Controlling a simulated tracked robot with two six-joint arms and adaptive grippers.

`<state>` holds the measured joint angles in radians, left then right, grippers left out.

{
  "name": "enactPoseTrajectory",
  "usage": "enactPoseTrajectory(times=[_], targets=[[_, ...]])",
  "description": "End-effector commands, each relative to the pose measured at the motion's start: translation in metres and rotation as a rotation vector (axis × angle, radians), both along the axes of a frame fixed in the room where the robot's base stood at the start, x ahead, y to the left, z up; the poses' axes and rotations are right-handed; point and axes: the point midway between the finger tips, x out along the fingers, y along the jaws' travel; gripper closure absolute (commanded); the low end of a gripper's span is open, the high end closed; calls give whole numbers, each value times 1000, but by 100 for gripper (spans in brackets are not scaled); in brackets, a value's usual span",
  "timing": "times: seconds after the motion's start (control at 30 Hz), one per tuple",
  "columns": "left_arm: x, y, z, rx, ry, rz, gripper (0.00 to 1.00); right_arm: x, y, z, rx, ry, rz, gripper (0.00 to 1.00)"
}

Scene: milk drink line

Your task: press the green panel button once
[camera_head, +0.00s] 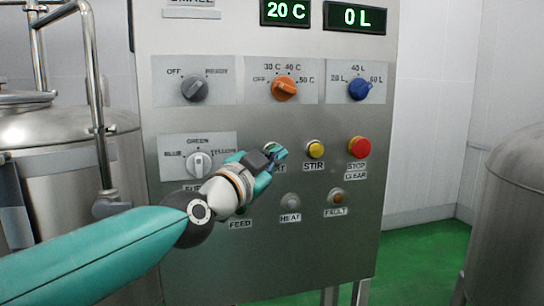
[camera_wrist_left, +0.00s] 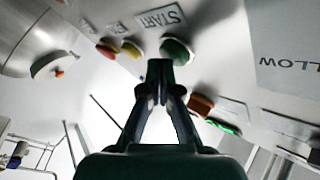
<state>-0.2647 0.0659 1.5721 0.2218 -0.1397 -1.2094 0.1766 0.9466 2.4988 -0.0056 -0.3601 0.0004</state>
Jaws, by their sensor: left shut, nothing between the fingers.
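The green button (camera_wrist_left: 176,51) shows in the left wrist view, with its START label beside it. My right gripper is not in view.
The steel panel (camera_head: 330,240) also carries a yellow STIR button (camera_head: 315,149), a red STOP button (camera_head: 359,147), and grey, orange (camera_head: 285,88) and blue (camera_head: 359,89) knobs. Displays (camera_head: 354,18) read 20 C and 0 L. Steel tanks stand left (camera_head: 70,130) and right (camera_head: 515,200).

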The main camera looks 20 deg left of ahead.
Motion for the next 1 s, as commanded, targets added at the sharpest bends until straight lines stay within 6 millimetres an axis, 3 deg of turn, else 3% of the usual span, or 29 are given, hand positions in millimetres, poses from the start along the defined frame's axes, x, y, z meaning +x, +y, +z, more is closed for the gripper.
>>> enactPoseTrajectory(times=[0.67, 1.0], targets=[[4, 3, 0, 0, 0, 2, 100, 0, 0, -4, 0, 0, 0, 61], [-7, -4, 3, -1, 1, 0, 100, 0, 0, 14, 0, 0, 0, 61]])
